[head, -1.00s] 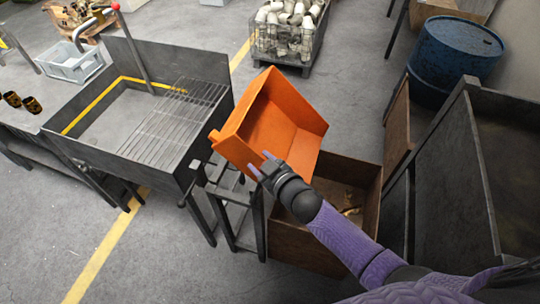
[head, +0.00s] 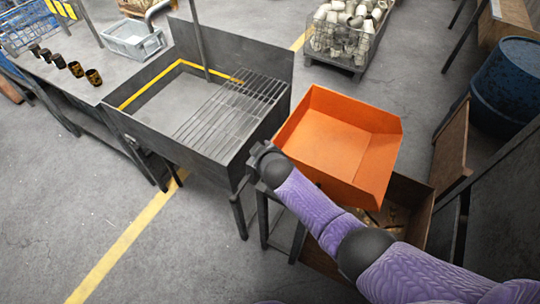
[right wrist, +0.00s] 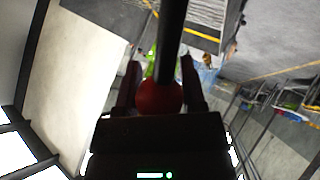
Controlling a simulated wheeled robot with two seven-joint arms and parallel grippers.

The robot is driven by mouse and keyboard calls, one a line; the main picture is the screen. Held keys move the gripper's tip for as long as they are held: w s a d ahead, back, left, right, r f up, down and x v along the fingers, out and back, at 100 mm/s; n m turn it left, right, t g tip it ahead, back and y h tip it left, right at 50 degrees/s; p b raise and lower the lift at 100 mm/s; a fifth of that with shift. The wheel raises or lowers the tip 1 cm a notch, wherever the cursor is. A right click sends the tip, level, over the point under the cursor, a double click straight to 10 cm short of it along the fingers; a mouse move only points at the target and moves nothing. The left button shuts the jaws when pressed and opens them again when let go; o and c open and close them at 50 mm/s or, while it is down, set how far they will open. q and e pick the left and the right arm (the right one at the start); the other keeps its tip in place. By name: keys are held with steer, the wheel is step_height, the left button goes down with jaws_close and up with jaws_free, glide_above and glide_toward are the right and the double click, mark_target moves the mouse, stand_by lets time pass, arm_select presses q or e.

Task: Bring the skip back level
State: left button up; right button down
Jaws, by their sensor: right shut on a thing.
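The orange skip (head: 340,133) is an open tray right of the grey bench in the head view. Its open top faces up, its floor shows, and it looks near level; I cannot tell whether exactly. My right gripper (head: 257,152) is at the skip's left side, between it and the bench. In the right wrist view, my right gripper (right wrist: 160,85) is shut on a red ball knob (right wrist: 160,98) at the end of a dark rod (right wrist: 169,40). The knob is hidden in the head view. My left gripper is not in view.
The grey bench (head: 150,122) with a wire grate (head: 228,115) stands left of the skip. A brown box (head: 418,205) with scraps is below it. A blue drum (head: 508,85) is at the right, and a cage of pale parts (head: 342,38) behind. Floor is clear at the lower left.

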steer(key=shift+s+a+f+b, duration=0.1)
steer(key=shift+f+b, duration=0.25)
steer(key=shift+f, duration=0.35)
steer(key=shift+c, duration=0.9)
jaws_free()
steer(key=shift+a, duration=0.1)
steer(key=shift+r, duration=0.2)
steer(key=p+v, duration=0.5)
steer(key=v, duration=0.4)
steer(key=shift+s+r+p, duration=0.25)
steer(key=shift+s+p, duration=0.05)
steer(key=shift+p, duration=0.1)
